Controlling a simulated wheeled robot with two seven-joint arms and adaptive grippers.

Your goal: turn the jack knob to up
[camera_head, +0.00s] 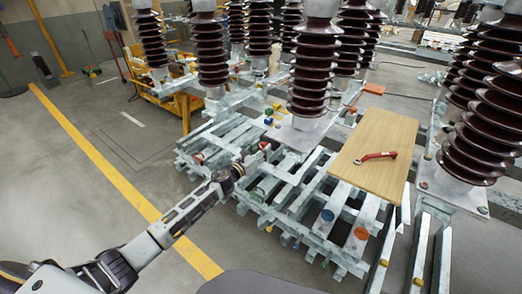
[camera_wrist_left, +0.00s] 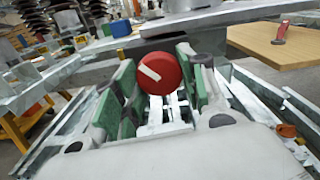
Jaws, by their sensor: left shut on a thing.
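A round red knob (camera_wrist_left: 158,73) with a short white mark shows in the left wrist view. The mark slants from upper left to lower right. My left gripper (camera_wrist_left: 157,62) has its green-padded fingers on either side of the knob and is shut on it. In the head view my left gripper (camera_head: 260,150) reaches to the metal frame below the brown insulators, and a bit of red shows at its tip. The fingers and arm cover most of the knob there. My right gripper is not in view.
A wooden board (camera_head: 375,143) with a red-handled wrench (camera_head: 376,157) lies right of the gripper. Tall ribbed insulators (camera_head: 309,75) stand close behind it. Metal beams (camera_head: 290,190) surround the gripper. Open floor with a yellow line (camera_head: 90,150) lies to the left.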

